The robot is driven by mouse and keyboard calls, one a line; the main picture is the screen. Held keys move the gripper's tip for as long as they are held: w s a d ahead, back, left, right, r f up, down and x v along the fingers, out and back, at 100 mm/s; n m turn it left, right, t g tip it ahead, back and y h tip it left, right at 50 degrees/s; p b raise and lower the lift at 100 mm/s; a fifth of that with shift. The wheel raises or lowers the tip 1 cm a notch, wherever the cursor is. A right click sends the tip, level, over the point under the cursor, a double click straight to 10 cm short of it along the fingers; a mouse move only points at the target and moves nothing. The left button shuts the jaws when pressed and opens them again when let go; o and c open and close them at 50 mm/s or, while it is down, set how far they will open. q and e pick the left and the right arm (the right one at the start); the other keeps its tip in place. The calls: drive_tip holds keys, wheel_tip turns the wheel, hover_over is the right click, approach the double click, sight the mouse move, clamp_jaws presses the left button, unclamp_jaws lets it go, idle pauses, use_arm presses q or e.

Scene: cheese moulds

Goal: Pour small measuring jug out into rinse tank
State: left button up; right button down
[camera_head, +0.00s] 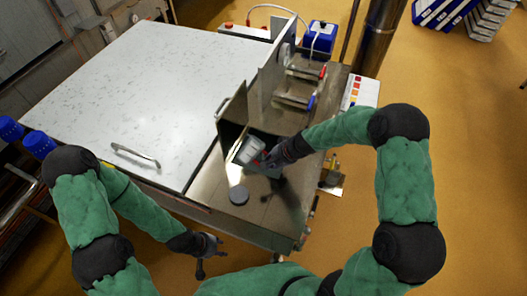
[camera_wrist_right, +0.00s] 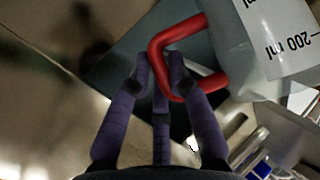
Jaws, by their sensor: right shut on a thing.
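The small measuring jug (camera_head: 248,150) is pale and see-through with a red handle (camera_wrist_right: 158,55). In the right wrist view its wall (camera_wrist_right: 285,35) shows a 200 ml mark, and the jug is tilted. My right gripper (camera_head: 277,157) is shut on the red handle; its fingers (camera_wrist_right: 160,75) close around it in the wrist view. The jug is over or in an open, dark steel-walled compartment (camera_head: 232,106), which looks like the rinse tank. I cannot see any liquid or the tank's bottom. My left gripper (camera_head: 208,256) is open and empty, low in front of the bench.
A large white speckled worktop (camera_head: 130,90) with a metal handle fills the left. A steel rack with red and blue ends (camera_head: 303,85) and a blue canister (camera_head: 320,38) stand behind.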

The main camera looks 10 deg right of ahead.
drive_tip(key=shift+f+b, duration=0.2)
drive_tip(key=shift+b, duration=0.15)
drive_tip(key=shift+r+y, duration=0.1)
drive_tip(key=shift+y, duration=0.2)
drive_tip(key=shift+a+r+m+g+y+b, duration=0.2)
drive_tip(key=shift+m+g+y+b, duration=0.15)
drive_tip(key=shift+y, duration=0.25)
drive_tip(key=shift+s+a+r+g+y, duration=0.15)
drive_tip(key=shift+r+g+y, duration=0.1)
drive_tip(key=shift+y, duration=0.45)
idle(0.5)
drive_tip(key=shift+r+m+y+b, duration=0.2)
drive_tip(key=shift+m+y+b, duration=0.15)
drive_tip(key=shift+y+b, duration=0.4)
idle(0.4)
drive_tip(key=shift+a+f+g+y+b, duration=0.1)
drive_tip(key=shift+f+g+y+b, duration=0.35)
drive_tip(key=shift+y+b, duration=0.3)
idle(0.3)
drive_tip(key=shift+s+r+m+y+b, duration=0.15)
drive_tip(key=shift+m+y+b, duration=0.3)
drive_tip(key=shift+y, duration=0.45)
drive_tip(key=shift+f+m+g+y+b, duration=0.35)
drive_tip(key=shift+f+y+b, duration=0.05)
drive_tip(key=shift+y+b, duration=0.3)
idle(0.7)
drive_tip(key=shift+r, duration=0.25)
